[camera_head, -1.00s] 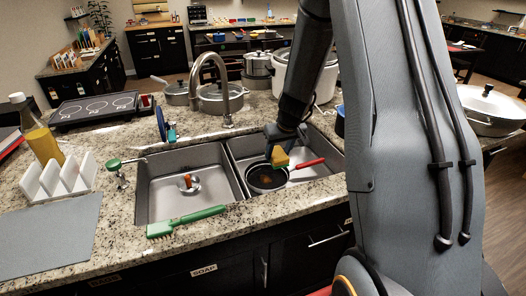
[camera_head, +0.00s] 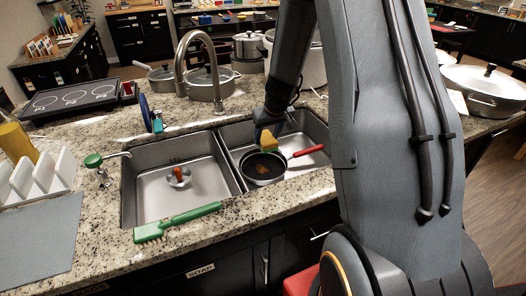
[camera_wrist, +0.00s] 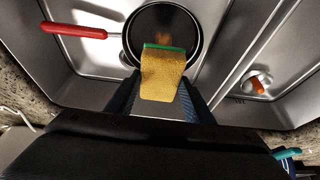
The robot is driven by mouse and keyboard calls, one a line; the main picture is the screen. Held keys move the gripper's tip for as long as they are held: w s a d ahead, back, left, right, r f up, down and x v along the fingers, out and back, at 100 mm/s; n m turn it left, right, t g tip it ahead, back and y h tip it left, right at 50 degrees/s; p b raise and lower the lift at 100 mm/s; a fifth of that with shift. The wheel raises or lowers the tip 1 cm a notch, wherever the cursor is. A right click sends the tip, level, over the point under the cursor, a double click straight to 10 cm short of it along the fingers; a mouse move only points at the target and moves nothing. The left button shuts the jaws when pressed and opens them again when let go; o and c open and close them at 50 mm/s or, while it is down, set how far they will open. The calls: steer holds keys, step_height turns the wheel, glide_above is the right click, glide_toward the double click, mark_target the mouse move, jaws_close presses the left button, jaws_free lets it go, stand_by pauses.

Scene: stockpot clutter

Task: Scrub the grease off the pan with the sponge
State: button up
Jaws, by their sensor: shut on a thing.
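The black pan (camera_head: 263,168) with a red handle (camera_head: 307,151) sits in the right sink basin. A brown grease patch (camera_head: 262,167) shows on its inner bottom. My gripper (camera_head: 268,142) is shut on the yellow sponge (camera_head: 269,143), at the far rim of the pan. In the wrist view the sponge (camera_wrist: 161,77) has a green layer at its far end and reaches over the pan (camera_wrist: 190,35), hiding part of it. The grease (camera_wrist: 165,38) shows just beyond the sponge. I cannot tell whether the sponge touches the pan.
The left basin (camera_head: 150,190) holds a drain strainer (camera_head: 178,177) with an orange-brown top. A green brush (camera_head: 178,222) lies on the front counter edge. The faucet (camera_head: 181,65) arches behind the basins, with lidded pots (camera_head: 208,85) behind it. A white rack (camera_head: 40,175) stands left.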

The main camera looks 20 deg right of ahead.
steer(key=b, duration=0.6)
glide_above(263, 169)
steer(key=s, duration=0.2)
step_height(263, 169, down, 7)
step_height(263, 169, down, 6)
steer(key=b, duration=0.6)
steer(key=shift+w+a+r, duration=0.1)
steer(key=shift+a, duration=0.05)
steer(key=shift+f+b, duration=1)
steer(key=shift+b, duration=0.5)
steer(key=w+p, duration=0.3)
steer(key=shift+w+d+r, duration=0.15)
steer(key=shift+d+r, duration=0.05)
steer(key=shift+w+f, duration=0.1)
steer(key=shift+w, duration=0.05)
steer(key=shift+f+b, duration=0.15)
steer(key=shift+b, duration=0.3)
steer(key=shift+s+a+f+b, duration=0.1)
steer(key=shift+s+a+b, duration=0.1)
steer(key=shift+s+b, duration=1.7)
